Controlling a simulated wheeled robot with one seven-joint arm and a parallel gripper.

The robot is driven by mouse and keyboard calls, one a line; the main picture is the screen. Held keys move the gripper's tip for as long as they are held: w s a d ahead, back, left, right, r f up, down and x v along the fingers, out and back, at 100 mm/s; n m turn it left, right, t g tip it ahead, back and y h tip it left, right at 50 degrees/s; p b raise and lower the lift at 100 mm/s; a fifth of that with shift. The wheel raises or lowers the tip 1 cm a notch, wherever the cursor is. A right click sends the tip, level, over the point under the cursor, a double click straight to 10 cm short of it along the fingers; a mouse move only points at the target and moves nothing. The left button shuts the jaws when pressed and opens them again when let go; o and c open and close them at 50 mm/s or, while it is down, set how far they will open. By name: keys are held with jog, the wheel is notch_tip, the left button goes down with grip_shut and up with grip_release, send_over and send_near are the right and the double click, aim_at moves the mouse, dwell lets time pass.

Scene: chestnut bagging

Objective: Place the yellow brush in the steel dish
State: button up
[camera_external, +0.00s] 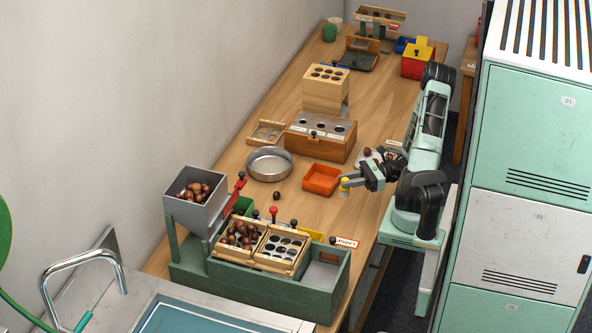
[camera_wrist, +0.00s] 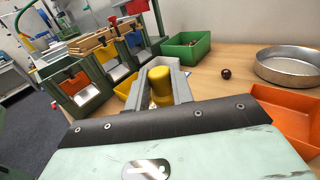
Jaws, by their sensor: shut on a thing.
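The yellow brush (camera_external: 344,186) is held in my gripper (camera_external: 348,183), which is shut on it above the table, to the right of the orange tray. In the wrist view the brush (camera_wrist: 159,84) shows its yellow top between the two grey fingers of my gripper (camera_wrist: 160,80); its lower part is mostly hidden there. The steel dish (camera_external: 270,164) is a round, shallow metal pan on the table, left of the gripper and beyond the orange tray. It looks empty. The dish (camera_wrist: 290,66) also shows at the right edge of the wrist view.
The orange tray (camera_external: 321,180) lies between my gripper and the dish. One loose chestnut (camera_external: 277,195) lies near the dish. A wooden block with holes (camera_external: 320,137) stands behind the tray. The green sorting stand (camera_external: 270,285) with chestnuts is at the front.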

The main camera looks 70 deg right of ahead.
jog(key=shift+r, duration=0.1)
notch_tip(320, 180, up, 5)
jog(key=shift+f, duration=0.1)
jog(key=w+d+f+n+g, duration=0.3)
jog(key=w+d+n+g, duration=0.2)
jog(key=w+n, duration=0.1)
notch_tip(320, 180, up, 3)
jog(key=n+g+h, duration=0.3)
jog(key=n+h, duration=0.1)
jog(key=n, duration=0.9)
send_over(275, 171)
jog(key=shift+h, duration=0.3)
jog(key=shift+s+f+b, duration=0.1)
jog(key=shift+f+b, duration=2.55)
jog(key=shift+f, duration=5.25)
